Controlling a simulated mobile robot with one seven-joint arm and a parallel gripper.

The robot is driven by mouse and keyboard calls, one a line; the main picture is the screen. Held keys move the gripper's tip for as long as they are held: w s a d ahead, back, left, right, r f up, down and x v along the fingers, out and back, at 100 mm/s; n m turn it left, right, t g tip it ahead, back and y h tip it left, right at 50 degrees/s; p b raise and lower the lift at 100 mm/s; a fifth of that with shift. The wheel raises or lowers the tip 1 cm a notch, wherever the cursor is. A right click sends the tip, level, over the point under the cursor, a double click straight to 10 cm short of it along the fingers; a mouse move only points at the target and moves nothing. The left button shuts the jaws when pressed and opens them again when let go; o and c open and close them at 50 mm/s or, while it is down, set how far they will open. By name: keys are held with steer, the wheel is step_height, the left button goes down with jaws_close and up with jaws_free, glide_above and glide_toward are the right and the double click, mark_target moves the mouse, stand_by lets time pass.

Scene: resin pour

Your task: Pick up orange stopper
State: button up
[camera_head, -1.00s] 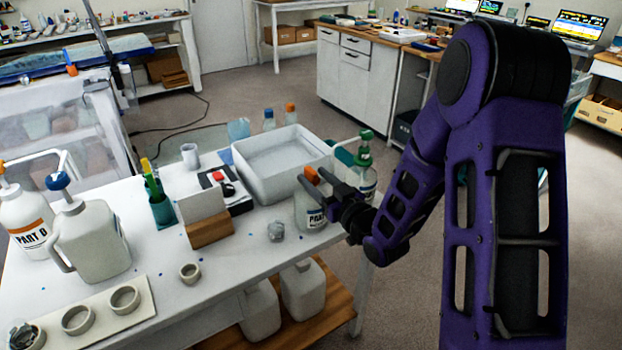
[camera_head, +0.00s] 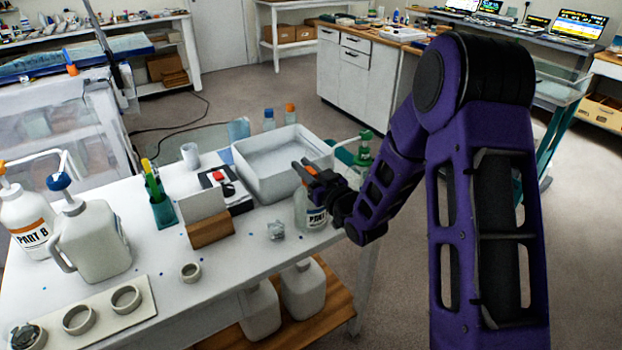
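The orange stopper (camera_head: 311,170) sits at the top of a clear bottle with a "PART" label (camera_head: 308,208), beside the white tray. Only a small bit of orange shows between the dark fingers. My gripper (camera_head: 304,170) is at the stopper, its fingertips at the stopper's height and seeming to lie on either side of it. Whether the fingers press on the stopper, and how wide they stand, is too small to tell. The bottle is upright on the table, partly hidden behind my gripper.
A white tray (camera_head: 266,180) stands just behind the bottle. A green-capped bottle (camera_head: 364,150) is close behind my wrist. A wooden block (camera_head: 211,231) holds a white card. The table's front centre is mostly clear.

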jaws_close()
step_height(320, 180, up, 14)
steer(key=p, duration=0.2)
steer(key=shift+f+p, duration=0.25)
steer(key=shift+p, duration=0.05)
steer(key=shift+f, duration=0.1)
stand_by(0.3)
